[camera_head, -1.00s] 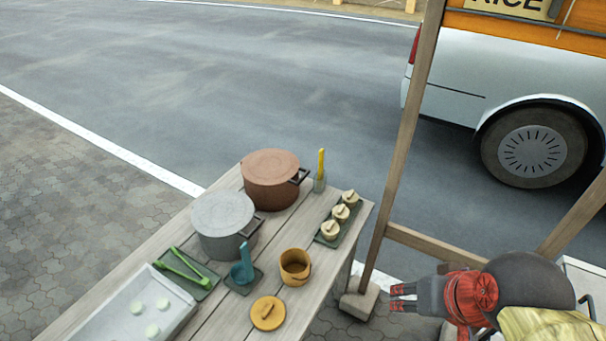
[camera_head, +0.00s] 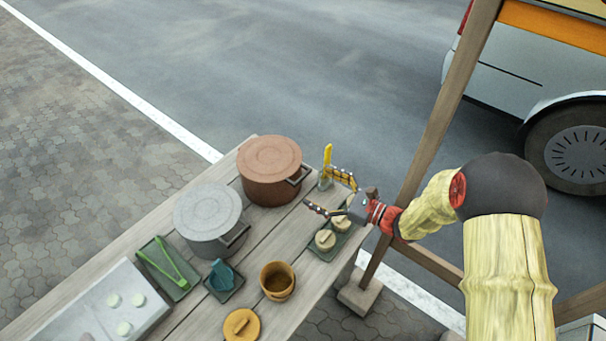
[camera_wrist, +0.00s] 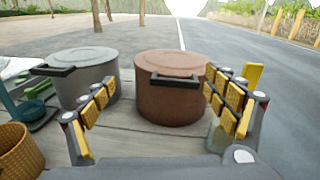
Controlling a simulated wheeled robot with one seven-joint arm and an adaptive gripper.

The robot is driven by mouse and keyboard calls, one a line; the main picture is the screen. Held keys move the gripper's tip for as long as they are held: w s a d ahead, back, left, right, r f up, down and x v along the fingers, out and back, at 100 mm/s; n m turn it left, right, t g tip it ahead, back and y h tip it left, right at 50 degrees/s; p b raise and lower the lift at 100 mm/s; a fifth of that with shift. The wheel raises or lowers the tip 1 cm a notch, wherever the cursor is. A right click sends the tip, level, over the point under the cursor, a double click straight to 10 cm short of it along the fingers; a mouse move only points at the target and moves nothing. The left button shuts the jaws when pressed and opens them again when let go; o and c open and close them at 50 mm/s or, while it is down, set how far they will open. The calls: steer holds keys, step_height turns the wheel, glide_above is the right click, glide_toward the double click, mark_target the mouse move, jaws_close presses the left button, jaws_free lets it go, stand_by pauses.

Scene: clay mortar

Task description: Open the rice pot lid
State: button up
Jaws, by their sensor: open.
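Two lidded pots stand on the wooden table; I cannot tell by sight which holds rice. The brown pot (camera_head: 270,175) has a flat brown lid (camera_head: 269,155) seated on it and a dark side handle. The grey pot (camera_head: 209,225) to its left also has its lid (camera_head: 207,206) on. My gripper (camera_head: 318,186) is open and empty, at the table's right side, right of the brown pot and apart from it. In the wrist view, the brown pot (camera_wrist: 170,95) shows ahead between the yellow-padded fingers, with the grey pot (camera_wrist: 85,72) further left.
A yellow-handled tool in a glass (camera_head: 326,172) stands close by my gripper. A tray of lidded cups (camera_head: 325,252) lies below it. Green tongs (camera_head: 168,262), a teal cup (camera_head: 221,275), a yellow pot (camera_head: 277,281) and its lid (camera_head: 242,325) are nearer. A wooden post (camera_head: 440,110) rises at right.

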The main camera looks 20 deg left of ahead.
mark_target(303, 176)
steer(key=w+a+f, duration=0.1)
steer(key=a, duration=0.1)
steer(key=w+a+f+m+t+b, duration=0.1)
steer(key=w+a, duration=0.1)
steer(key=w+a+f+m, duration=0.1)
steer(key=a, duration=0.1)
steer(key=shift+w+a+t+b, duration=0.3)
steer(key=shift+w+a+b, duration=0.05)
steer(key=shift+w+b, duration=0.05)
steer(key=shift+r, duration=0.1)
steer(key=shift+c, duration=0.2)
steer(key=c, duration=1.7)
